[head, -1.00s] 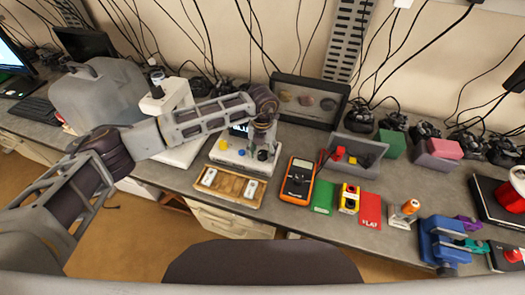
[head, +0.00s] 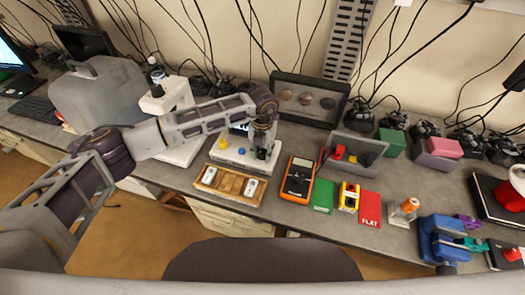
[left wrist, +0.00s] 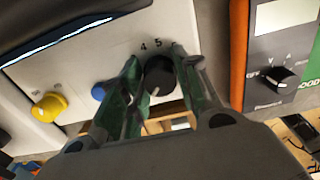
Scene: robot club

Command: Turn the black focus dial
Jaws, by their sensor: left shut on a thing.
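The black focus dial (left wrist: 158,76) is on the white front panel of a device (left wrist: 60,80), with the numbers 4 and 5 printed above it. My left gripper (left wrist: 153,82) is shut on the dial, one finger on each side. In the head view the left gripper (head: 262,142) points down at the right part of the white device base (head: 230,157), and it hides most of the dial. A yellow knob (left wrist: 48,106) and a small blue knob (left wrist: 99,91) sit left of the dial on the same panel. My right gripper does not show.
An orange multimeter (head: 298,178) stands close to the right of the device. A wooden tray (head: 229,187) with white pieces lies in front. A white microscope (head: 165,95) stands at the left. A dark display case (head: 308,98) is behind.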

